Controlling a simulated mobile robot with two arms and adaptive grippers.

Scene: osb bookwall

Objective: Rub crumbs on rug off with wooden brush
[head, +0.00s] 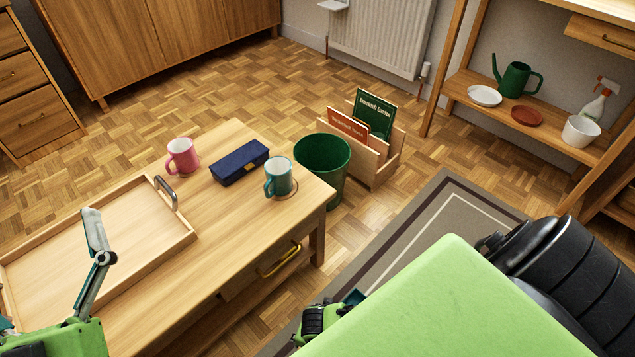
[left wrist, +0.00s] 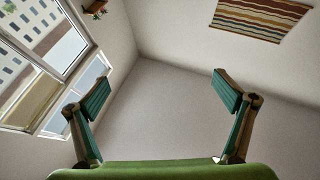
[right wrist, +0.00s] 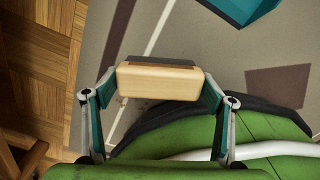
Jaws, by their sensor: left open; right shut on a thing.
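The wooden brush (right wrist: 160,82), a pale wooden block with a dark edge, is held between the fingertips of my right gripper (right wrist: 158,88) in the right wrist view. The grey rug (right wrist: 210,40) with dark and pale bands lies beneath it; I cannot tell whether the brush touches it. The rug (head: 425,222) also shows at right of the table in the head view, partly covered by my body. My right gripper is mostly hidden there.
The wooden table (head: 225,235) carries a tray (head: 190,238), pink mug (head: 183,156), blue case (head: 239,163) and teal mug (head: 279,177). A green bin (head: 322,165) and book rack (head: 380,165) stand beyond. A teal object (right wrist: 235,10) is near the rug. A shelf (head: 535,118) stands right.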

